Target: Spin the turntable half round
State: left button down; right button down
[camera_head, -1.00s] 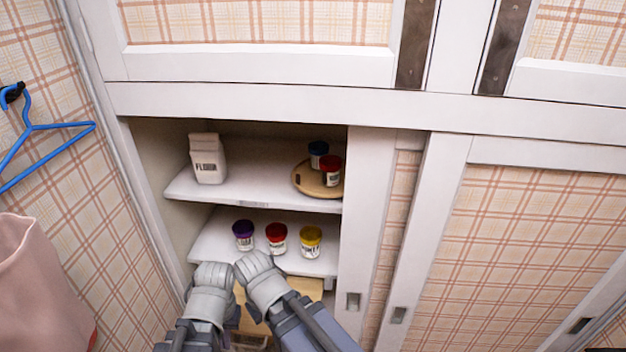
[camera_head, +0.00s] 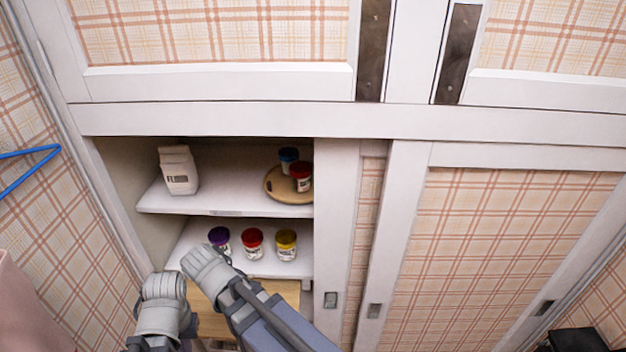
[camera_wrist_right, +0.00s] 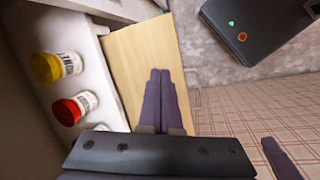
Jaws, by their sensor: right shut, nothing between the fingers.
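The turntable (camera_head: 273,187) is a round wooden disc on the upper shelf of the open cupboard, at its right end beside the door frame. A blue-lidded jar (camera_head: 289,158) stands at its back and a red-lidded jar (camera_head: 301,178) nearer the front. My right arm is low in the head view, below the turntable and in front of the lower shelf; its fingers are hidden there. In the right wrist view the right gripper (camera_wrist_right: 160,72) is shut and empty over a wooden board. My left arm is at the lower left of the head view, its fingers hidden.
A flour carton (camera_head: 178,171) stands left on the upper shelf (camera_head: 222,200). Purple (camera_head: 219,240), red (camera_head: 252,243) and yellow (camera_head: 286,245) lidded jars stand on the lower shelf. The wooden board (camera_wrist_right: 133,60) is below. Sliding door panels close off the right.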

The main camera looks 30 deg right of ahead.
jog(key=w+d+r+n+h+p, duration=0.2)
jog(key=w+d+r+n+p, duration=0.15)
jog(key=r, duration=0.25)
jog(key=w+d+r+n+h+p, duration=0.2)
jog(key=w+d+r+p, duration=0.15)
jog(key=r, duration=0.25)
jog(key=n+h+p, duration=0.4)
jog(key=n, duration=0.2)
send_near(311, 196)
jog(key=shift+t, duration=0.4)
jog(key=b+x, duration=0.1)
jog(key=x, duration=0.1)
jog(key=b+x, duration=0.3)
jog(key=x, duration=0.1)
jog(key=shift+s+d, duration=0.15)
jog(key=shift+s, duration=0.1)
jog(key=d, duration=0.3)
jog(key=shift+w+r, duration=0.2)
jog(key=shift+r, duration=0.05)
jog(key=shift+w+d, duration=0.1)
jog(key=shift+d, duration=0.45)
jog(key=shift+s+d+n+t, duration=0.15)
jog(key=shift+s+n+t, duration=0.05)
jog(key=shift+n+t, duration=0.25)
jog(key=shift+d+n+t, duration=0.25)
jog(key=shift+n+t, duration=0.35)
jog(key=shift+t, duration=0.05)
jog(key=shift+w+n+t, duration=0.25)
jog(key=shift+n+t, duration=0.05)
